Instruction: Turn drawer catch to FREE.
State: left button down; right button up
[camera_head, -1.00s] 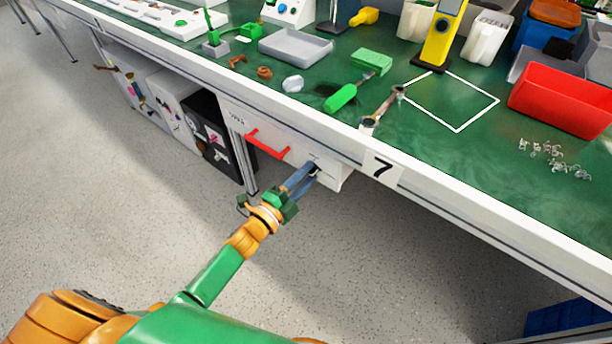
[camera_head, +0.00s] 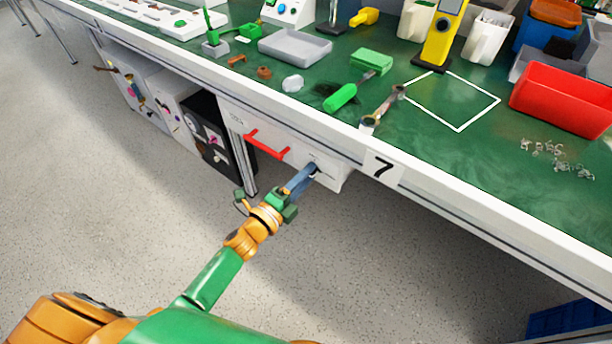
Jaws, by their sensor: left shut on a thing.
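The white drawer (camera_head: 284,150) is under the front edge of the bench and has a red bar handle (camera_head: 266,144). The drawer catch is at the right part of the drawer front, at the tips of my left gripper (camera_head: 309,172). The gripper's fingers cover most of the catch, so its pointer and its setting cannot be read. My left gripper is shut on the catch, with its blue-grey fingers close together. My right gripper is not in view.
The green bench top (camera_head: 420,130) holds a green-handled tool (camera_head: 341,97), a wrench (camera_head: 383,107), a grey tray (camera_head: 295,46) and a red bin (camera_head: 566,99). A number 7 plate (camera_head: 381,167) is on the bench edge, right of the drawer. The floor in front is clear.

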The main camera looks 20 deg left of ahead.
pick_arm(q)
jog(key=c, duration=0.8)
grip_release()
jog(key=shift+c, duration=0.2)
jog(key=v, duration=0.7)
jog(key=shift+p, duration=0.4)
